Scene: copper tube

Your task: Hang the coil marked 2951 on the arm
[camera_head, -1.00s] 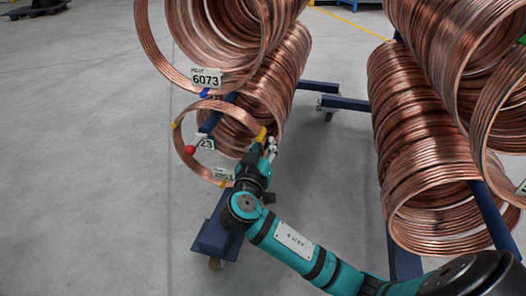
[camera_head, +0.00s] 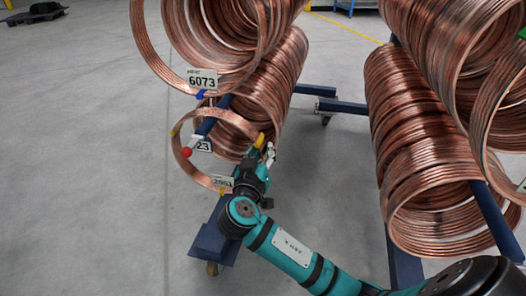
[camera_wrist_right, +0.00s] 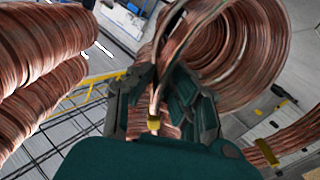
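The coil marked 2951 (camera_head: 197,179) is a thin copper ring with yellow bands, and its tag (camera_head: 222,182) hangs low on it. My right gripper (camera_head: 265,152) is at the ring's right side. In the right wrist view, the gripper (camera_wrist_right: 157,100) has its fingers closed around the copper strands. The blue arm (camera_head: 205,127) with a red tip (camera_head: 187,152) shows within the ring's outline, and the ring appears to be around it. Whether the ring's top rests on the arm is unclear. My left gripper is not in view.
Coil 6073 (camera_head: 161,66) hangs just above. A thick coil bundle (camera_head: 274,88) is behind the ring, and a tag reading 23 (camera_head: 204,146) hangs beside the arm. More coils (camera_head: 425,150) hang at right.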

